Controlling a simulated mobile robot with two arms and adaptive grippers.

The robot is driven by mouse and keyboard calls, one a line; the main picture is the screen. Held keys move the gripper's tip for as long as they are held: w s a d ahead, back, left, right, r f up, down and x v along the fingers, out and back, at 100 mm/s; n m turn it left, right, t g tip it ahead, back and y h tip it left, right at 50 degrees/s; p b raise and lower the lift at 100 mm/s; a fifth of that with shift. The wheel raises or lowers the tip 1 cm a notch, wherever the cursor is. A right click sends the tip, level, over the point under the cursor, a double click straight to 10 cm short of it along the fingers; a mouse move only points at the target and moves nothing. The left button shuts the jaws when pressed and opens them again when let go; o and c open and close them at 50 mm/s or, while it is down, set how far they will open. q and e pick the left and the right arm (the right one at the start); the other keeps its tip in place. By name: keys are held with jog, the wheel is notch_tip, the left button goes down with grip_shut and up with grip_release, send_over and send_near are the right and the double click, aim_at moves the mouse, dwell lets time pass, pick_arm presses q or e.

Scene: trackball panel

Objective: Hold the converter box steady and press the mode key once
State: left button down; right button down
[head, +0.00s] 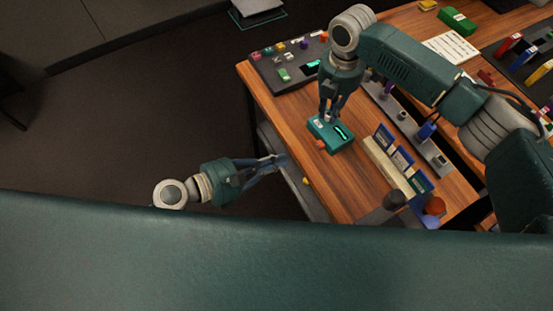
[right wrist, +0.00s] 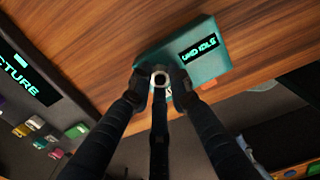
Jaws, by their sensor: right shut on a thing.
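The converter box (head: 340,143) is a teal box with a small lit display, on the wooden desk near its left edge. In the right wrist view the box (right wrist: 206,69) shows lit lettering on a dark display. My right gripper (head: 328,118) comes down from above on the box's far left part. In the right wrist view its fingertips (right wrist: 160,82) close around a pale round part at the box's edge. The fingers hide part of the box's top, and I cannot make out the mode key. My left gripper (head: 280,160) is empty, beside the desk's left edge, apart from the box.
A dark panel (head: 278,63) with several coloured keys lies at the far left of the desk. A grey rail (head: 412,128) and a pale rack (head: 385,165) with blue cards stand right of the box. Bare desk lies near the box.

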jog(key=c, duration=1.5)
grip_release()
jog(key=shift+c, duration=0.2)
notch_tip(320, 180, up, 12)
jog(key=o, duration=0.3)
jog(key=shift+o, duration=0.2)
